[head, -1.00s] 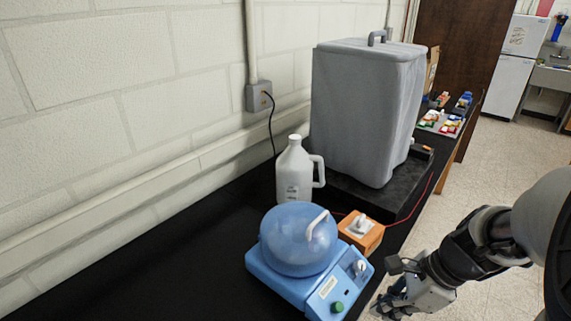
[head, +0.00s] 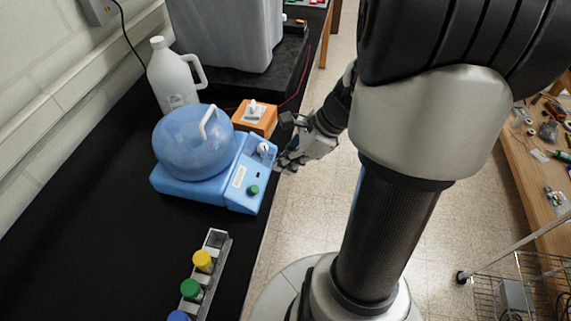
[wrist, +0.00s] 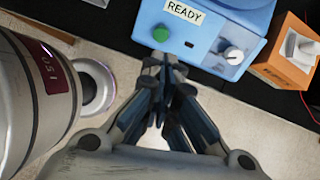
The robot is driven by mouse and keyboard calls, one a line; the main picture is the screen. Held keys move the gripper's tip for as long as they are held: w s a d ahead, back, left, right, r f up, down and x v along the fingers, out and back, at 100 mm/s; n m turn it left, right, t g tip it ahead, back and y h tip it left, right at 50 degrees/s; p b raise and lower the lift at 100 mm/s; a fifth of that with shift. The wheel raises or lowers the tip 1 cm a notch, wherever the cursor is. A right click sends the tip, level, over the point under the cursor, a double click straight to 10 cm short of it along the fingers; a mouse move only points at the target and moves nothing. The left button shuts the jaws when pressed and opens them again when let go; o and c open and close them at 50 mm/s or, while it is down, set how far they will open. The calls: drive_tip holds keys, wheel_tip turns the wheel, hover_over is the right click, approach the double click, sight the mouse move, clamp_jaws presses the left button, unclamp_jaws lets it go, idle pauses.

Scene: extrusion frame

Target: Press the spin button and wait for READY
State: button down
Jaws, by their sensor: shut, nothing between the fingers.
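The blue spinner (head: 190,188) with a translucent domed lid stands on the black bench. Its front panel has a green button (head: 253,190), a white knob (head: 263,148) and a label (head: 239,177). In the wrist view the label reads READY (wrist: 184,11), beside the green button (wrist: 160,33). A small indicator window (wrist: 190,44) looks dark. My gripper (wrist: 163,62) is shut and empty, its tips just short of the panel's front edge near the button; I cannot tell the height gap. In the head view my gripper (head: 286,162) is at the bench edge, right of the panel.
An orange box (head: 256,117) with a switch sits behind the spinner. A white jug (head: 173,78) and a big grey container (head: 225,30) stand farther back. A rack (head: 215,262) with coloured caps lies in front. Floor is open right of the bench; another table (head: 535,165) is beyond.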

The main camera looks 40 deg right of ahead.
sight(259, 189)
drive_tip(key=b+x, duration=0.4)
drive_tip(key=x, duration=0.7)
drive_tip(key=shift+r, duration=0.1)
drive_tip(key=shift+b+x, duration=0.6)
drive_tip(key=shift+x, duration=0.35)
drive_tip(key=shift+d, duration=0.1)
drive_tip(key=shift+r, duration=0.1)
drive_tip(key=shift+d+r+p, duration=0.1)
drive_tip(key=shift+r+p, duration=0.2)
drive_tip(key=shift+p, duration=0.15)
drive_tip(key=p+v, duration=0.7)
drive_tip(key=v, duration=0.6)
drive_tip(key=shift+s+d+r, duration=0.1)
drive_tip(key=shift+s+d, duration=0.05)
